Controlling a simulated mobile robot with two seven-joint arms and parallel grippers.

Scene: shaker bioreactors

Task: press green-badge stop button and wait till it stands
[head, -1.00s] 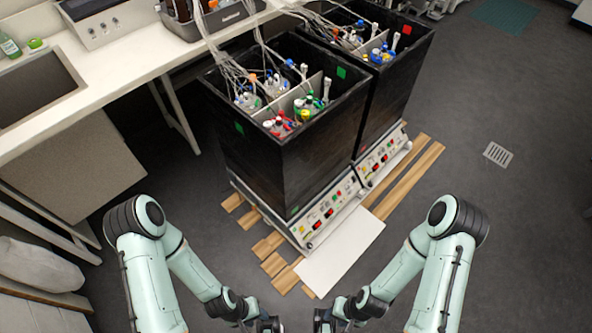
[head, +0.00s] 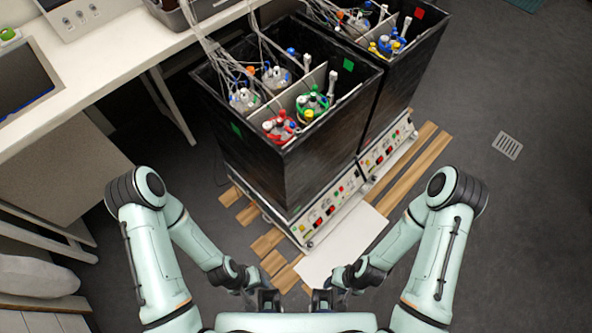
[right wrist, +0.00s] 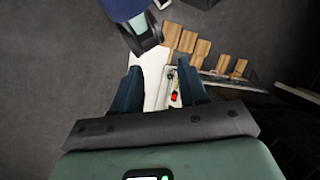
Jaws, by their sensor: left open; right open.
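The green-badge shaker is the nearer black box, with a green square (head: 348,65) inside its rim and another (head: 236,129) on its left side. Its pale control panel (head: 302,228) runs along the base, with small red and yellow parts. Which one is the stop button is too small to tell. The panel (right wrist: 170,76) also shows between my right fingers in the right wrist view, with a red part on it. My left gripper (head: 265,300) and right gripper (head: 324,300) are open and empty, side by side in front of the panel and apart from it.
A second black shaker box with a red badge (head: 419,13) stands behind, with its own panel (head: 388,150). A white sheet (head: 345,245) and wooden slats (head: 410,185) lie on the floor by the panels. A white bench (head: 110,75) is at left.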

